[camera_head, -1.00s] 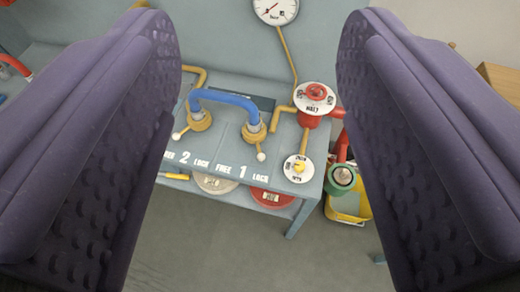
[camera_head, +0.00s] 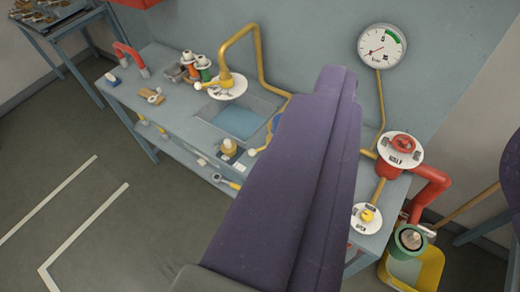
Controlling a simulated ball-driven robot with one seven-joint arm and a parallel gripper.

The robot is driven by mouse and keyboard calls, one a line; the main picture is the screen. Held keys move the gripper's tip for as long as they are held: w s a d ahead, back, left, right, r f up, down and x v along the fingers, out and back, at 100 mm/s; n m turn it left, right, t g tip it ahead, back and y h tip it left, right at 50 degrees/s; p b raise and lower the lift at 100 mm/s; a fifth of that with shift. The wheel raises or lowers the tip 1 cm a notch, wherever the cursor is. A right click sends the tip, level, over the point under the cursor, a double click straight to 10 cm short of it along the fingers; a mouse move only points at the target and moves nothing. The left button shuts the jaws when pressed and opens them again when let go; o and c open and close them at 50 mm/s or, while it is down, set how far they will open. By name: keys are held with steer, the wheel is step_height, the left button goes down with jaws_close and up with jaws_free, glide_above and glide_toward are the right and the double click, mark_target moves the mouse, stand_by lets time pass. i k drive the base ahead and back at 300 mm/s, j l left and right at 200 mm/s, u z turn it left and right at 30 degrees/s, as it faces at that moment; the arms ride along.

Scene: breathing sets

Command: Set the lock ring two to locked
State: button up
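My gripper (camera_head: 425,110) is open and empty, its two purple padded fingers wide apart. The left finger crosses the middle of the head camera view; only a sliver of the right finger shows at the right edge. The left finger covers lock ring two, the labels and most of the blue hose. A bit of blue and brass (camera_head: 276,122) shows at that finger's left edge. A small white knob (camera_head: 252,152) shows just left of the finger; it may be the ring's lever end. I cannot read the ring's setting.
A gauge (camera_head: 382,46) hangs on the wall. A red valve wheel (camera_head: 400,146) and a yellow-knob dial (camera_head: 367,217) stand right of the finger. A yellow bucket (camera_head: 426,271) is below. The bench (camera_head: 180,115) continues left with a sink (camera_head: 238,122). Floor at left is clear.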

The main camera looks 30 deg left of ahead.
mark_target(252, 152)
steer(key=i+j+u, duration=0.1)
steer(key=i, duration=0.35)
steer(key=i+j, duration=0.2)
steer(key=i, duration=0.3)
steer(key=u, duration=0.05)
